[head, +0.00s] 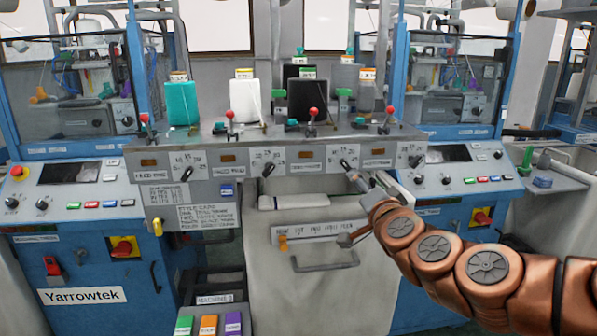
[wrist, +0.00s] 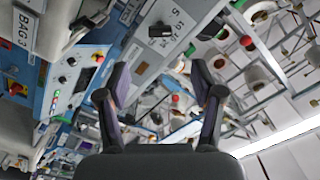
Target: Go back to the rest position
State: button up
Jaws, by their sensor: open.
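My gripper (wrist: 160,85) is open in the wrist view, its two dark fingers spread apart with nothing between them. In the head view my copper-coloured arm reaches in from the lower right, and its end is in front of the right half of the grey control panel (head: 225,160). The fingers are hard to make out there. A black selector knob (head: 347,165) is just above and left of the arm's end; whether they touch cannot be told. A black knob also shows beyond the fingers in the wrist view (wrist: 160,31).
Yarn cones, a teal one (head: 182,103) and a white one (head: 245,101) among them, stand behind red-topped levers on the panel's shelf. Blue machines (head: 95,297) stand on both sides. A pale bin with a handle (head: 325,263) is below the panel.

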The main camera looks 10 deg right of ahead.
jog(key=s+a+f+n+g+y+p, duration=0.3)
jog(key=s+a+n+g+y, duration=0.15)
jog(key=a, duration=0.55)
jog(key=s+a+f+n+g+p, duration=0.1)
jog(key=s+a+f+n+g, duration=0.15)
jog(key=s, duration=0.25)
jog(key=s+a+f+n+g+p, duration=0.2)
jog(key=s+f+g, duration=0.1)
jog(key=s+f, duration=0.15)
jog(key=s+d+f+g+h+p, duration=0.1)
jog(key=s+d+g, duration=0.3)
jog(key=s, duration=0.9)
jog(key=s+d+f+n+g+h+p, duration=0.1)
jog(key=s+d+g+h+p, duration=0.2)
jog(key=s, duration=1)
jog(key=d+g, duration=0.1)
jog(key=g, duration=0.1)
jog(key=shift+s+d+g, duration=0.25)
jog(key=shift+d+g, duration=0.15)
jog(key=shift+h, duration=0.25)
